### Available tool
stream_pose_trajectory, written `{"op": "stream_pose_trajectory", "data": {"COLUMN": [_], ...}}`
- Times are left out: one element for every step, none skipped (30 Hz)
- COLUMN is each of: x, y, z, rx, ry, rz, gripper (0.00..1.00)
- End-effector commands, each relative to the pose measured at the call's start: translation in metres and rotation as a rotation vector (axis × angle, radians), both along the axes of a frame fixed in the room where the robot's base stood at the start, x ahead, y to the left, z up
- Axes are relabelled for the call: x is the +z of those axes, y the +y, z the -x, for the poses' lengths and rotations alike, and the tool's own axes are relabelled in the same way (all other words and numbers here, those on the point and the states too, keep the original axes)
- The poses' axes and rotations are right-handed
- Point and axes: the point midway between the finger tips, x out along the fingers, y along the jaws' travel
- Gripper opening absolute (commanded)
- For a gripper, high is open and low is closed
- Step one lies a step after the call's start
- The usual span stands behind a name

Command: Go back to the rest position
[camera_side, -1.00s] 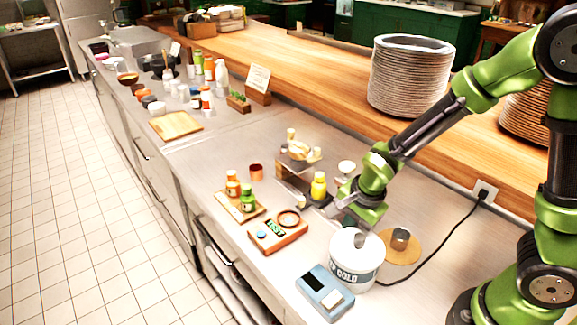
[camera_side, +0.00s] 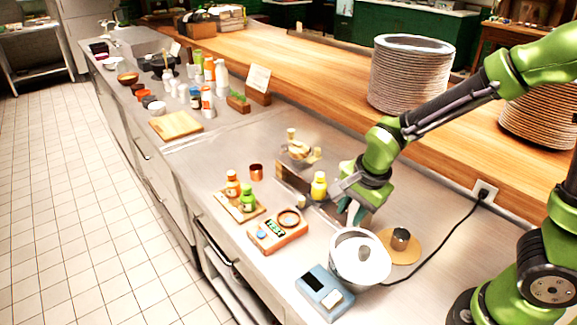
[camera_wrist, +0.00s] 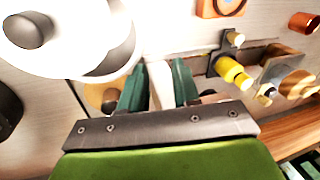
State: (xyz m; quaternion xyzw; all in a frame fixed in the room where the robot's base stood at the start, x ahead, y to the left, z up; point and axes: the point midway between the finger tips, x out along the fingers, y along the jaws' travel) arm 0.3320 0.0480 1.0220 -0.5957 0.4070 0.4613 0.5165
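My gripper (camera_side: 353,213) is low over the steel counter, just behind the white pail (camera_side: 345,272). In the wrist view its two teal fingers (camera_wrist: 160,85) stand apart. A pale shape shows between them; I cannot tell what it is, and I see no clear hold on it. The pail looks tilted toward the side camera, with a grey metal piece (camera_side: 365,254) at its top. In the wrist view the pail's pale top (camera_wrist: 75,45) is at the upper left, close to the fingers.
A yellow bottle (camera_side: 319,186) and a scale with blocks (camera_side: 298,152) stand left of my gripper. A copper-coloured disc (camera_side: 398,256) carries a metal weight (camera_side: 400,237). A blue device (camera_side: 325,292) and a wooden box (camera_side: 277,232) lie in front. Plates (camera_side: 410,80) are stacked behind.

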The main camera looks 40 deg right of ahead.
Motion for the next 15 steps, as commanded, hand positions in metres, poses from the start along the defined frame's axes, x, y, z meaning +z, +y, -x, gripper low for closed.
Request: {"op": "stream_pose_trajectory", "data": {"x": [0.0033, 0.0050, 0.0067, 0.0077, 0.0083, 0.0089, 0.0092, 0.0092, 0.0093, 0.0092, 0.0092, 0.0093, 0.0094, 0.0099, 0.0114], "y": [0.0048, 0.0047, 0.0046, 0.0043, 0.0039, 0.0035, 0.0032, 0.0029, 0.0025, 0.0023, 0.0022, 0.0020, 0.0018, 0.0016, 0.0013], "z": [0.0040, 0.0040, 0.0041, 0.0039, 0.0037, 0.0034, 0.0033, 0.0030, 0.0029, 0.0027, 0.0025, 0.0024, 0.0022, 0.0022, 0.0024], "rx": [0.000, 0.000, 0.000, 0.000, 0.000, -0.002, -0.002, -0.003, -0.003, -0.003, -0.003, -0.004, -0.004, -0.003, 0.002], "ry": [0.011, 0.010, 0.011, 0.011, 0.011, 0.010, 0.010, 0.010, 0.010, 0.009, 0.009, 0.008, 0.007, 0.007, 0.004], "rz": [-0.008, -0.008, -0.008, -0.007, -0.007, -0.006, -0.005, -0.006, -0.005, -0.005, -0.005, -0.004, -0.004, -0.005, -0.005], "gripper": [0.43, 0.43, 0.43, 0.43, 0.43, 0.43, 0.43, 0.43, 0.43, 0.43, 0.43, 0.43, 0.43, 0.43, 0.43]}}
